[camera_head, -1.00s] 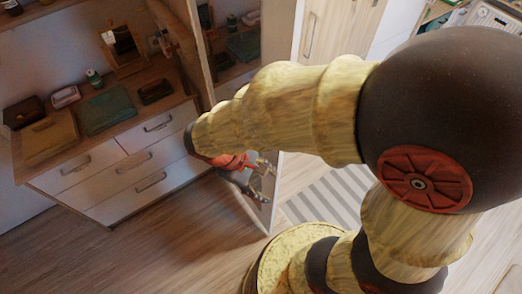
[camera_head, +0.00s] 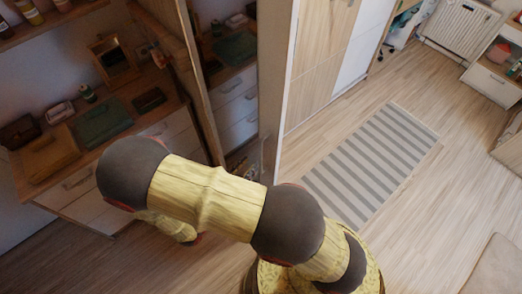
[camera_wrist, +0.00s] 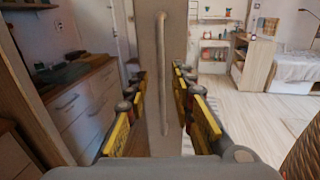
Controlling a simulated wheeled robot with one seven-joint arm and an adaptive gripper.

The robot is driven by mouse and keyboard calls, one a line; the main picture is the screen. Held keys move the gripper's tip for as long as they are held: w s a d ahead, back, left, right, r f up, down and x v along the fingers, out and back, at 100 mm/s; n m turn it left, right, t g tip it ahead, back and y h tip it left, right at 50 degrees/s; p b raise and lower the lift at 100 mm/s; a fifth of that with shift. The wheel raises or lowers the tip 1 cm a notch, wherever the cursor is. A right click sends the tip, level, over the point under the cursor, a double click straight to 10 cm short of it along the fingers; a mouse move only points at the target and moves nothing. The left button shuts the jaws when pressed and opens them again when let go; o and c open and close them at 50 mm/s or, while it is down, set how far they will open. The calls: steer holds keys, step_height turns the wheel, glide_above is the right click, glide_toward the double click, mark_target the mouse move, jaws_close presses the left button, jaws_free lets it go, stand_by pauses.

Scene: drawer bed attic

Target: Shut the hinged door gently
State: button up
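The hinged door (camera_head: 228,95) appears to be the tall mirrored panel standing open beside the dresser; its glass reflects drawers and shelf items. In the wrist view a narrow upright panel (camera_wrist: 148,60) with a long vertical handle (camera_wrist: 164,75) stands straight ahead, seemingly this door. My gripper (camera_wrist: 160,74) is open, its yellow-padded fingers spread left and right of the panel in the picture. I cannot tell whether they touch it. In the head view my arm hides most of the gripper and the lower door.
A dresser (camera_head: 75,185) with boxes on top stands at the left. A tall wardrobe (camera_head: 320,60) stands behind the door. A striped rug (camera_head: 370,160) lies on the wooden floor, which is open at the right.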

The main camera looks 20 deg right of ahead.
steer(key=x, duration=0.7)
steer(key=shift+d+p, duration=0.25)
steer(key=shift+p, duration=0.1)
steer(key=shift+w, duration=0.1)
steer(key=c, duration=0.3)
jaws_close()
